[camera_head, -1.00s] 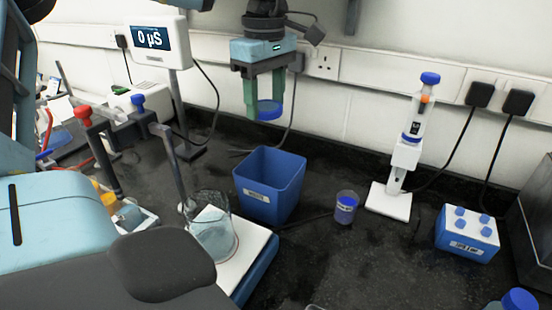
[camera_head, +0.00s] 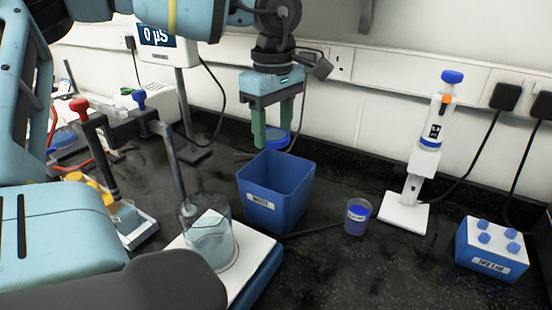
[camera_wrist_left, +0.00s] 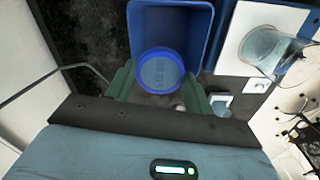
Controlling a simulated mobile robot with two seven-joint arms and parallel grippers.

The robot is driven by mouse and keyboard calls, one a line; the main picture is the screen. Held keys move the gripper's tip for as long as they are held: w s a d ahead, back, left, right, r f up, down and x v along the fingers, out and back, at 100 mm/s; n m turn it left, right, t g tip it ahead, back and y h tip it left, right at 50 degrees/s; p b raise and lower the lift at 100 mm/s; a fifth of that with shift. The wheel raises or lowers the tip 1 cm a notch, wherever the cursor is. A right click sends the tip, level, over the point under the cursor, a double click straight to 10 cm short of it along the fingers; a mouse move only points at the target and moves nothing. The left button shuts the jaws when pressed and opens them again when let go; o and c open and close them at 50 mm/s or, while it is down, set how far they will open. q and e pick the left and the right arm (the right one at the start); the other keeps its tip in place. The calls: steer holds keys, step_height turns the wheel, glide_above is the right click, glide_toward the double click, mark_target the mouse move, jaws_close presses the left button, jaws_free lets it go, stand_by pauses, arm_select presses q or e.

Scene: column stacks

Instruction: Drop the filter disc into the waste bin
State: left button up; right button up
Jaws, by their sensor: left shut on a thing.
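My left gripper (camera_head: 277,131) points down from above, at the far side of the blue waste bin (camera_head: 276,207). Its green fingers are shut on the blue-rimmed filter disc (camera_head: 277,138). In the left wrist view the disc (camera_wrist_left: 160,71) sits between the two fingers, in front of the bin (camera_wrist_left: 197,22). The bin's open top shows, and its label reads "WASTE". The disc appears above and just behind the bin's far rim; the exact gap cannot be told. My right gripper is not in view.
A glass beaker (camera_head: 206,236) stands on a white-topped plate (camera_head: 243,254) left of the bin. A small blue-liquid cup (camera_head: 357,217), a pipette stand (camera_head: 403,214) and a blue tip box (camera_head: 490,250) stand to the right. A meter screen (camera_head: 160,36) stands behind left.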

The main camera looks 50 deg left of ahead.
arm_select(q)
steer(key=shift+r, duration=0.1)
steer(key=o, duration=1)
steer(key=shift+o, duration=0.2)
steer(key=shift+r, duration=0.65)
step_height(320, 180, up, 2)
steer(key=shift+r, duration=0.2)
steer(key=s+d+r+b, duration=0.1)
steer(key=s+d+b, duration=0.1)
steer(key=s+d, duration=0.8)
steer(key=shift+s+d+r, duration=0.15)
steer(key=shift+s+d, duration=0.1)
steer(key=shift+s, duration=0.9)
